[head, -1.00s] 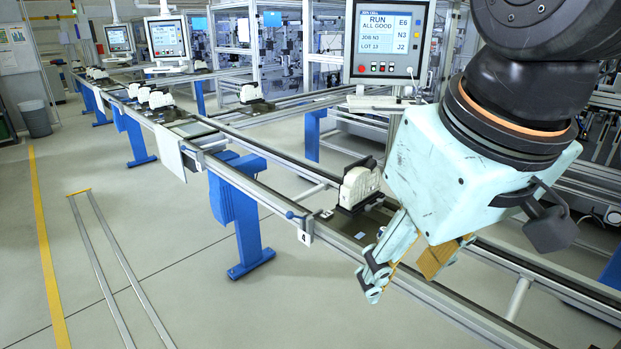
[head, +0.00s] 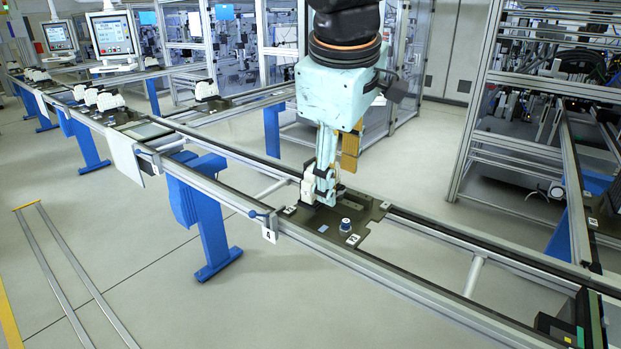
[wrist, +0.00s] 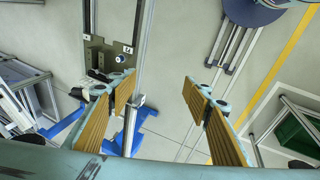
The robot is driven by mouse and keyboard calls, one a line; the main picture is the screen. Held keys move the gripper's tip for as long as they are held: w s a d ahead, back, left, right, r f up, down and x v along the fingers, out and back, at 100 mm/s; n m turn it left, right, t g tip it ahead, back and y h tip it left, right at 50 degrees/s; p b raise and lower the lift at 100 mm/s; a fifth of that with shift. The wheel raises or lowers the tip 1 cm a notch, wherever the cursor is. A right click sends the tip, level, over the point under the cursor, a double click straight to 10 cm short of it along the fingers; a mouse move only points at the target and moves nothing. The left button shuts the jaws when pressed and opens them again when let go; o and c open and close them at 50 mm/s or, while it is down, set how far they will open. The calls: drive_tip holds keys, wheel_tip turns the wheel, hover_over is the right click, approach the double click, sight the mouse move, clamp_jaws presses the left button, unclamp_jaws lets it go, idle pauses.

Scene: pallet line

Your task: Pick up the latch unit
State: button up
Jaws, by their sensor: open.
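The white unit, apparently the latch unit (head: 307,190), stands on a dark pallet (head: 372,212) on the near rail line in the head view. My gripper (head: 336,180) is pale teal with ribbed orange-tan pads and points down at the pallet. One finger covers much of the unit's right side, so their gap in depth cannot be told.
A small blue-topped knob (head: 345,225) stands on the pallet, right of the unit. Similar white units (head: 107,100) sit farther up the line. A number plate (head: 269,235) hangs on the near rail. A dark device (head: 575,325) sits at lower right.

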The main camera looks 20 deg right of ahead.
drive_tip(key=w+d+n+p, duration=0.1)
drive_tip(key=w+d+n, duration=0.3)
drive_tip(key=w, duration=0.7)
drive_tip(key=n+h+p, duration=0.3)
drive_tip(key=n+p, duration=0.1)
drive_tip(key=n, duration=0.8)
approach(316, 165)
drive_tip(key=w+d+f, duration=0.2)
drive_tip(key=d+f, duration=0.2)
drive_tip(key=f, duration=0.1)
drive_tip(key=shift+w+d+f, duration=0.1)
drive_tip(key=shift+w+d, duration=0.1)
drive_tip(key=shift+w, duration=0.2)
drive_tip(key=shift+w+d+f+n+g, duration=0.2)
drive_tip(key=shift+w+f+n+g, duration=0.1)
drive_tip(key=shift+w+f+n, duration=0.15)
drive_tip(key=shift+f, duration=0.1)
drive_tip(key=b+x, duration=0.1)
drive_tip(key=x, duration=0.6)
drive_tip(key=shift+d+f, duration=0.2)
drive_tip(key=shift+f, duration=0.1)
drive_tip(key=shift+w+d+f, duration=0.2)
drive_tip(key=shift+f, duration=0.1)
